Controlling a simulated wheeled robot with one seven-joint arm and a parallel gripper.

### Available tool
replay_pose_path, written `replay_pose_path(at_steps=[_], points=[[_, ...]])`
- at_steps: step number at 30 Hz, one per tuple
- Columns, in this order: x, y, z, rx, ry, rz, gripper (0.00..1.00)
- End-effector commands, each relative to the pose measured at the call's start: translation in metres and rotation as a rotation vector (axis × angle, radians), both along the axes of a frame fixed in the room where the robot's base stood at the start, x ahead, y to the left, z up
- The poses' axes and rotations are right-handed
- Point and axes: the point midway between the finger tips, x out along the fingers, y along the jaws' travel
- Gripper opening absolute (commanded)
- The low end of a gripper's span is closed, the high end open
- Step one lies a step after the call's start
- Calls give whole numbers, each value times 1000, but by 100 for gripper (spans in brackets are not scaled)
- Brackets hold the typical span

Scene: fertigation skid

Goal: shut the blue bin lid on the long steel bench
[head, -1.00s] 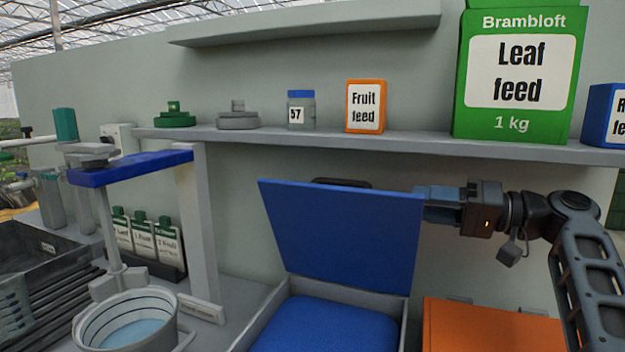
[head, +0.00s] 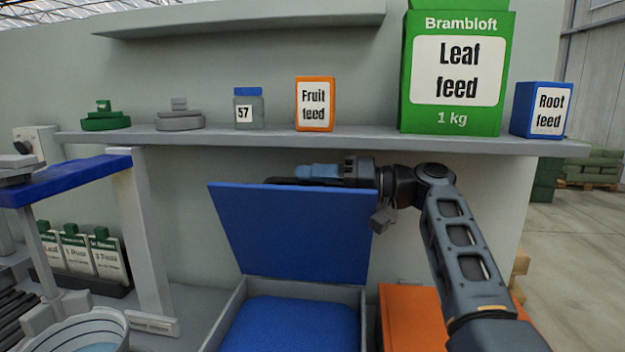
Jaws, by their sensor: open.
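The blue bin lid (head: 290,232) stands raised and tilted back above its grey bin (head: 228,310) on the steel bench. Blue contents (head: 285,325) show inside the bin. My gripper (head: 312,172) is at the lid's upper edge, towards its right half, and points left. Its far parts lie behind or just over the edge, by a dark strip that looks like the lid's handle. The fingertips are partly hidden, and I cannot tell whether they touch the lid.
An orange lid (head: 410,305) lies right of the bin, below my arm. A shelf (head: 340,142) with a Leaf feed box (head: 457,75), a Fruit feed box (head: 315,104) and a jar (head: 249,110) runs close above my gripper. A blue-topped stand (head: 75,176) is at left.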

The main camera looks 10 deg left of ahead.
Motion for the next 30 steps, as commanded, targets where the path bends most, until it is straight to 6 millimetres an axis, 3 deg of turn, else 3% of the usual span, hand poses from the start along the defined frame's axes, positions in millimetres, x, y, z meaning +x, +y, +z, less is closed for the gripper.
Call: replay_pose_path(at_steps=[8,21,30], points=[[0,1,0,0,0,0,42],[0,1,-1,0,1,-1,0],[0,1,-3,-2,3,-2,0]])
